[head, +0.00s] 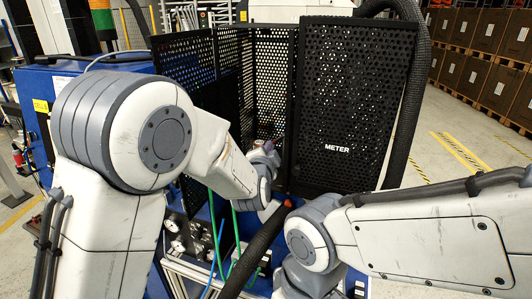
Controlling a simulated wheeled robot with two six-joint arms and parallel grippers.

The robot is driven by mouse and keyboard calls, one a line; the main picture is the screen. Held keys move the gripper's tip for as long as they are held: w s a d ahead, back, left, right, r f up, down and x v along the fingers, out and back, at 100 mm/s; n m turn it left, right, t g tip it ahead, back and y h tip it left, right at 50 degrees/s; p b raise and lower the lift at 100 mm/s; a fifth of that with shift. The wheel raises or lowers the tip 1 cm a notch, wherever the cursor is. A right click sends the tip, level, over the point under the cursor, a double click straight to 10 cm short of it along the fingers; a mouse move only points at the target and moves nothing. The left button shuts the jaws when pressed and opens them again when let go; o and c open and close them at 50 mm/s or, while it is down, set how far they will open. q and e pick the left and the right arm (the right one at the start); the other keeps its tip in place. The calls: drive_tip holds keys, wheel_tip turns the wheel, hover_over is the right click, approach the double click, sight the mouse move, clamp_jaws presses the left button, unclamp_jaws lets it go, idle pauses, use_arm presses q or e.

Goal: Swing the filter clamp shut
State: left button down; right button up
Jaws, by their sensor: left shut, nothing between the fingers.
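My left arm reaches in from the left and ends at my left gripper (266,153), in front of the open black mesh enclosure. The gripper is small here, and the arm hides part of it. It is shut and empty. I cannot make out the filter clamp; my left arm and the enclosure panels cover much of that area. My right arm crosses the lower right and bends down out of the picture, so its gripper is not in view.
The black mesh panel marked METER (343,105) stands right of my left gripper. A thick black hose (408,100) runs down its right side. Green tubes and another black hose (255,255) lie below, between my arms. Stacked boxes (485,40) stand far right beyond clear floor.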

use_arm(q)
drive_tip(key=w+a+b, duration=0.5)
drive_tip(key=w, duration=0.1)
drive_tip(key=shift+a+b, duration=0.2)
drive_tip(key=shift+b, duration=0.2)
idle(0.6)
drive_tip(key=b+v, duration=0.3)
drive_tip(key=v, duration=0.7)
drive_tip(key=shift+s+b, duration=0.3)
